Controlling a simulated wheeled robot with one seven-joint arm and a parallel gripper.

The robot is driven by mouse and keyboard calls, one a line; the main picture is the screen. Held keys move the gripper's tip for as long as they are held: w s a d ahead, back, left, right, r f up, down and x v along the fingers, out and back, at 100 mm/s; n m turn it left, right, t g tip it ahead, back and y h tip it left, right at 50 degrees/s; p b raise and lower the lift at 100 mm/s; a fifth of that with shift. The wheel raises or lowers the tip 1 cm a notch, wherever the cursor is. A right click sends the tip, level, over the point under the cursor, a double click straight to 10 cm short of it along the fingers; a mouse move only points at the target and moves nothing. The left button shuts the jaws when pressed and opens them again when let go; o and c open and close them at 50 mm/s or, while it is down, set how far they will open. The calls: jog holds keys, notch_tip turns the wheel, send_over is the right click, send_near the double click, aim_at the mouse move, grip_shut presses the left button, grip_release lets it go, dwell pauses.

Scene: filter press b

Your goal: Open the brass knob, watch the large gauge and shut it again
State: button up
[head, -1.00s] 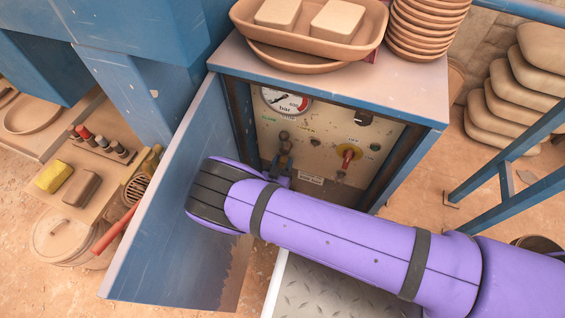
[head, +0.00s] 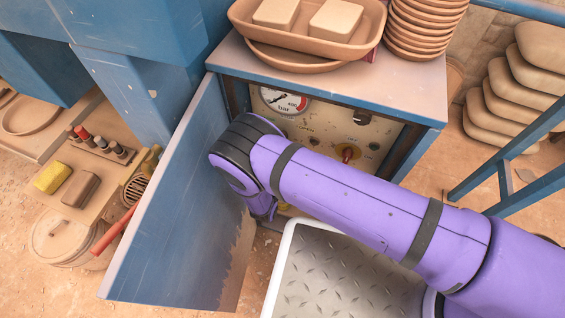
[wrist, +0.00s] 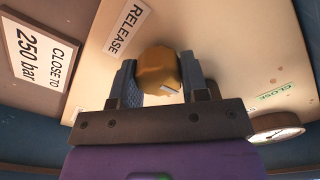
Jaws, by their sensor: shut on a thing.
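The brass knob (wrist: 158,72) shows in the wrist view between the fingers of my gripper (wrist: 157,84), which is shut on it. A small white mark shows on the knob's face. A label reading RELEASE is on the cream panel beside it. In the head view my purple wrist hides the knob and the fingers, low at the panel's left side. The large gauge (head: 284,101) is a white dial with a red sector, at the panel's upper left; its needle is too small to read surely. Part of a gauge dial also shows in the wrist view (wrist: 277,126).
The open blue door (head: 170,225) stands left of my wrist. A red-handled control (head: 348,155) is on the panel's right side. Clay trays and stacked bowls (head: 420,35) are on the cabinet top. A plate reads CLOSE TO 250 bar (wrist: 38,58). Diamond-plate step (head: 335,270) lies below.

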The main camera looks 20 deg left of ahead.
jog(key=shift+m, duration=0.4)
jog(key=o, duration=0.9)
jog(key=shift+o, duration=0.2)
jog(key=shift+s, duration=0.1)
jog(key=s, duration=0.7)
jog(key=shift+s+a, duration=0.2)
jog(key=shift+a, duration=0.1)
